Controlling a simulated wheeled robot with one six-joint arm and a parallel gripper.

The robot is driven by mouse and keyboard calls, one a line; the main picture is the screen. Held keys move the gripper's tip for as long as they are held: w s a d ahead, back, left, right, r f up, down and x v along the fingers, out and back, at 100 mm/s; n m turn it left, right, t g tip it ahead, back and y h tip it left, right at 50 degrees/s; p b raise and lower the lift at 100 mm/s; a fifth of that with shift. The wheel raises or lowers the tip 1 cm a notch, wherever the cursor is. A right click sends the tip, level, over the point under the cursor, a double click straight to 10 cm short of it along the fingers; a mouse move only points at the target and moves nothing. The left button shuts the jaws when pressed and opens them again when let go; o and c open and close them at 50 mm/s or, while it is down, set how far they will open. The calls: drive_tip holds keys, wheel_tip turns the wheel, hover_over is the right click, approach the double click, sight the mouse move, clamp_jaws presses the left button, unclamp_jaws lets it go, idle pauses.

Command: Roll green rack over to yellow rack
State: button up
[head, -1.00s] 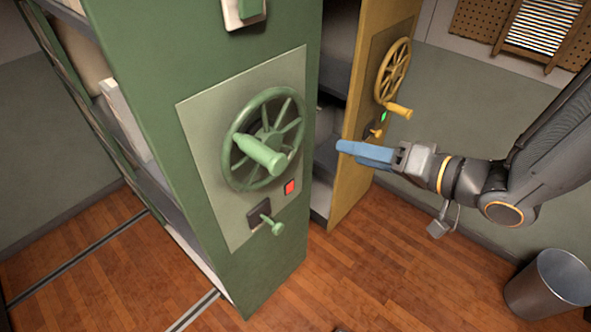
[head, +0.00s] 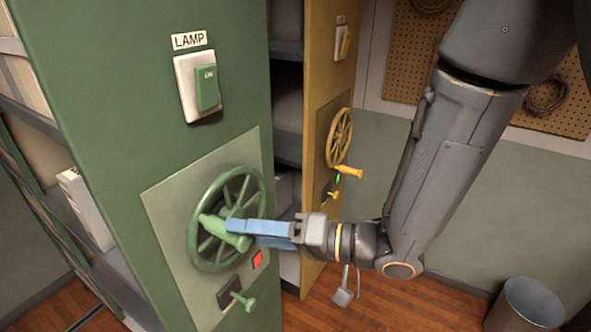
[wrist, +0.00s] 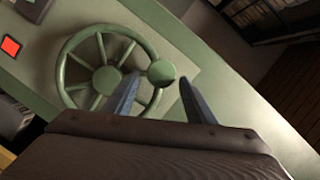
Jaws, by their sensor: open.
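The green rack (head: 110,95) stands at the left with a green handwheel (head: 207,250) on its end panel. The wheel's knob handle (head: 228,232) sticks out towards me. My gripper (head: 235,228) is open with its blue fingertips at the handle. In the wrist view the round end of the handle (wrist: 161,73) shows between and just beyond the two open fingers (wrist: 155,95); whether they touch it I cannot tell. The yellow rack (head: 315,85) stands behind to the right, with its own yellow wheel (head: 339,138). A gap with shelves shows between the racks.
Below the green wheel are a lit red square (head: 257,259) and a small green lever (head: 243,300). A green lamp switch (head: 206,88) is above. The yellow rack shows a green light (head: 338,178). A metal bin (head: 526,308) stands at lower right.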

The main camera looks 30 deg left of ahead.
drive_tip(key=shift+x, duration=2.6)
clamp_jaws()
